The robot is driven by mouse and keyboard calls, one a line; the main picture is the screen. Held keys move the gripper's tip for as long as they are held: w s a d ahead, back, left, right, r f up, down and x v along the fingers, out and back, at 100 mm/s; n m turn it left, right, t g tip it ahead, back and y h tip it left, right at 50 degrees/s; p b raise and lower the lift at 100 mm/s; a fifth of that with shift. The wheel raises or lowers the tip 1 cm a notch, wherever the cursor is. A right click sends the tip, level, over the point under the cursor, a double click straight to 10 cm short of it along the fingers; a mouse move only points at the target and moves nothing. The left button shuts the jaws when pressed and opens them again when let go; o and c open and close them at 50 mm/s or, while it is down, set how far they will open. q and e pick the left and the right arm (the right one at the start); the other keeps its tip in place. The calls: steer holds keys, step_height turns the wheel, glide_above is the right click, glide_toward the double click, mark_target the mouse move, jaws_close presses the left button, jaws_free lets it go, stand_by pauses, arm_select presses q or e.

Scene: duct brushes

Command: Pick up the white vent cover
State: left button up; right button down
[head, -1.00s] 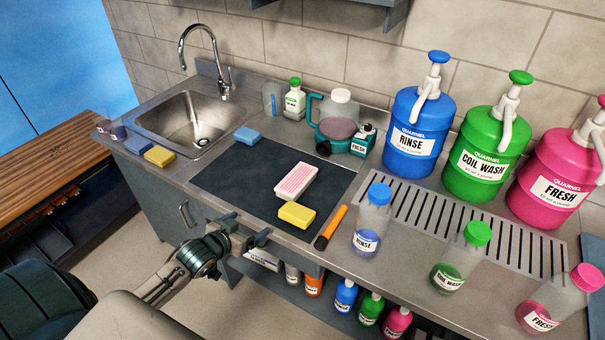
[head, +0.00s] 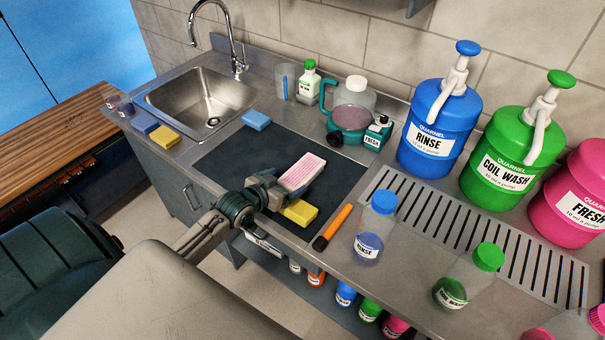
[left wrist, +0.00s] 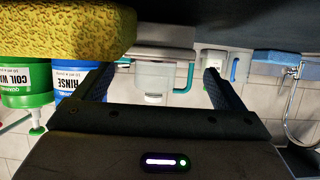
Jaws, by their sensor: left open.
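The white vent cover (head: 302,173), a slab with a pinkish slotted top, lies on the dark mat (head: 223,165) by the sink. Its near left end is at my left gripper (head: 272,188), whose open fingers reach in low over the mat. In the left wrist view, the cover's pale end (left wrist: 165,58) shows between the two spread fingers (left wrist: 155,85). The cover does not look gripped; whether a finger touches it I cannot tell. My right gripper is not in view.
A yellow sponge (head: 299,212) lies close beside the gripper, and large at the upper left of the wrist view (left wrist: 70,30). A blue sponge (head: 256,120) lies behind left.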

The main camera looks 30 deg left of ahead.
mark_target(301, 173)
arm_select(q)
steer(key=p+x, duration=0.1)
steer(key=x, duration=0.3)
steer(key=shift+w+d+r+p, duration=0.1)
steer(key=shift+w+r+p, duration=0.1)
steer(key=shift+p, duration=0.15)
steer(key=shift+w+f, duration=0.3)
steer(key=shift+w, duration=0.15)
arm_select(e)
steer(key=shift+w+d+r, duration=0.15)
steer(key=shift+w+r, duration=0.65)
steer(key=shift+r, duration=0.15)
arm_select(q)
steer(key=shift+s, duration=0.1)
steer(key=c, duration=1.3)
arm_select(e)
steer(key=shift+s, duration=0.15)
